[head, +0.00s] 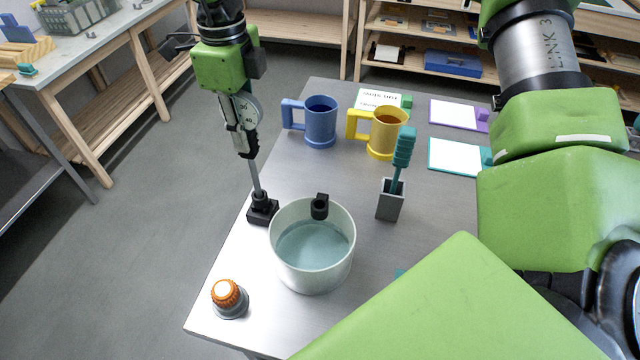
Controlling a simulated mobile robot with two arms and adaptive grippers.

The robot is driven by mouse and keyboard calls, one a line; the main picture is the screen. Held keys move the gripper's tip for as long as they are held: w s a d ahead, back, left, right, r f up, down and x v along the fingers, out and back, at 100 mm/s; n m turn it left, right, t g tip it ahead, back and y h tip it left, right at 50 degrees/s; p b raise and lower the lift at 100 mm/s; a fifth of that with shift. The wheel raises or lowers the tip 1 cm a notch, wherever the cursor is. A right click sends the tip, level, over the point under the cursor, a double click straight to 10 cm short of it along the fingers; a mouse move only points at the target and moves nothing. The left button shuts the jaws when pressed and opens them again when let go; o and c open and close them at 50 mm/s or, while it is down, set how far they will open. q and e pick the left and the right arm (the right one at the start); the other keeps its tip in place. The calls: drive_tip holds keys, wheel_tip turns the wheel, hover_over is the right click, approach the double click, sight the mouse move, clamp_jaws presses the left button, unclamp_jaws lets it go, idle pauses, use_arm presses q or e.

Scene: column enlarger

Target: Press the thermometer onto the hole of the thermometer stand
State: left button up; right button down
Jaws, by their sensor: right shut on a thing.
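The thermometer has a round white dial (247,111) with dark numbers and a long thin grey stem that points down, slightly tilted. The thermometer stand (262,214) is a small black block with a raised socket, on the table beside the white pot. The stem's lower end meets the top of the socket; I cannot tell how deep it sits. My right gripper (240,128) is above the stand, shut on the thermometer near its dial. Its fingers partly hide the thermometer's upper part, and the hole is hidden. My left gripper is not in view.
A white pot (283,272) of bluish liquid with a black rim clip (320,206) stands right of the stand. An orange-topped knob (228,297), a blue mug (318,122), a yellow mug (385,131) and a grey holder (390,203) with a teal-handled tool share the table.

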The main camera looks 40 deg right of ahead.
sight(240, 107)
drive_tip(key=shift+f+b, duration=1.3)
drive_tip(key=shift+f, duration=0.35)
drive_tip(key=c, duration=1.7)
unclamp_jaws()
drive_tip(key=shift+r, duration=0.15)
drive_tip(key=shift+r+p, duration=2.85)
drive_tip(key=shift+r, duration=1.05)
wheel_tip(240, 107, up, 8)
drive_tip(key=shift+f, duration=0.25)
